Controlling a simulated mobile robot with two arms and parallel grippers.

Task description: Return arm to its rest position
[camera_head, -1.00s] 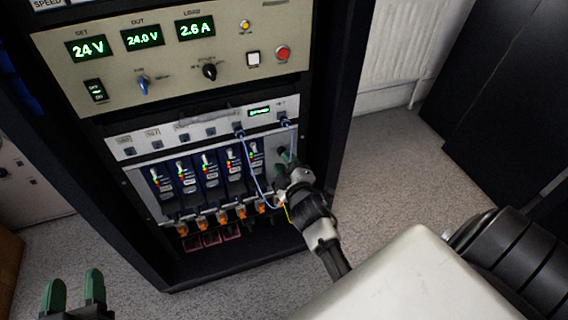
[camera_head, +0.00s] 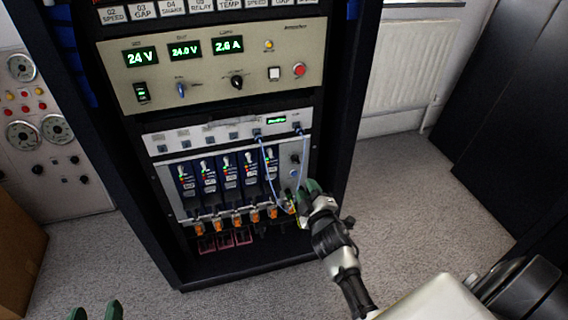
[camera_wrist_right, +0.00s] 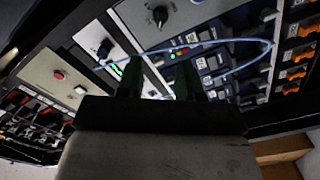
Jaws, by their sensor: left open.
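My right gripper (camera_head: 308,188) has dark green fingertips and is in front of the lower right part of the rack, just below a small black knob (camera_head: 295,159). In the right wrist view its two fingers (camera_wrist_right: 158,80) stand apart with nothing held between them. A blue cable (camera_wrist_right: 180,46) passes beyond the fingertips; I cannot tell whether it touches them. My left gripper (camera_head: 96,312) shows only as two separated green fingertips at the bottom left edge of the head view, open and empty.
The dark rack holds a beige power supply panel (camera_head: 215,100) reading 24 V, 24.0 V and 2.6 A. Below it is a row of blue modules (camera_head: 207,172) with orange connectors. A cardboard box (camera_head: 18,245) stands at left. Grey floor (camera_head: 420,220) is free at right.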

